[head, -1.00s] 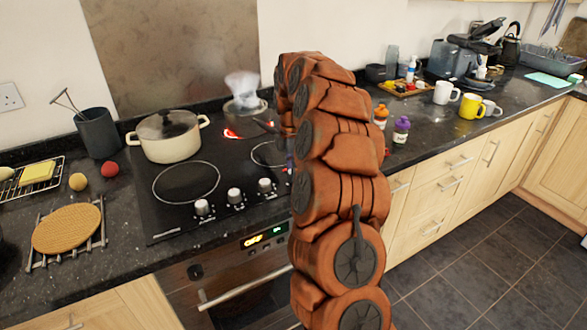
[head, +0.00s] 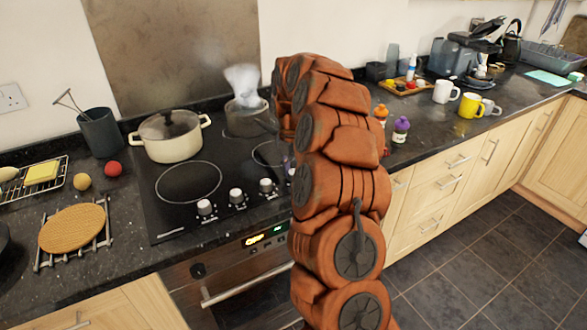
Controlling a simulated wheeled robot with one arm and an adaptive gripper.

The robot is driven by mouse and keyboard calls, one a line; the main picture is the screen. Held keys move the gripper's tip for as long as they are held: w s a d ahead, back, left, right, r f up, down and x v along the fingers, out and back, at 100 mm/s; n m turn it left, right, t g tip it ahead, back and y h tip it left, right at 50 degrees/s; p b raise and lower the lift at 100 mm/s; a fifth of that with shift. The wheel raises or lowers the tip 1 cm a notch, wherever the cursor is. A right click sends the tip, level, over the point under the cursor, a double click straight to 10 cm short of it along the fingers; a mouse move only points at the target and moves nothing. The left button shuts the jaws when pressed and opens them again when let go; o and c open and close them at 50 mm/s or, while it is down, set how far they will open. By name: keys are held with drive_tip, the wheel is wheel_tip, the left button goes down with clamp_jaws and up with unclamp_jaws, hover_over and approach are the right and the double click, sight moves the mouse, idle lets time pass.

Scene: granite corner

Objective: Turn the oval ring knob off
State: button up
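The black hob (head: 215,165) has a row of silver knobs along its front right: a left knob (head: 205,207), a middle knob (head: 236,196) and a right knob (head: 266,186). My arm hides the hob beyond them, so I cannot tell if another knob is there. A front-left ring (head: 187,182) is dark and bare; another ring (head: 266,152) is partly behind my arm. A small grey pan (head: 243,120) steams at the back right, with no red glow visible under it. I cannot tell which zone is the oval ring. My gripper is hidden behind my arm.
A lidded cream pot (head: 170,143) stands on the back left of the hob. An oven handle (head: 247,286) juts out below. An orange-capped jar (head: 380,113) and a purple jar (head: 400,130) stand right of my arm. Floor (head: 470,265) is clear at the right.

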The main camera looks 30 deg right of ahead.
sight(291, 171)
drive_tip(key=shift+n, duration=0.3)
drive_tip(key=o, duration=1.2)
drive_tip(key=shift+c, duration=0.2)
wheel_tip(291, 171, up, 12)
drive_tip(key=shift+w+a, duration=0.15)
drive_tip(key=shift+w, duration=0.1)
drive_tip(key=shift+a, duration=0.1)
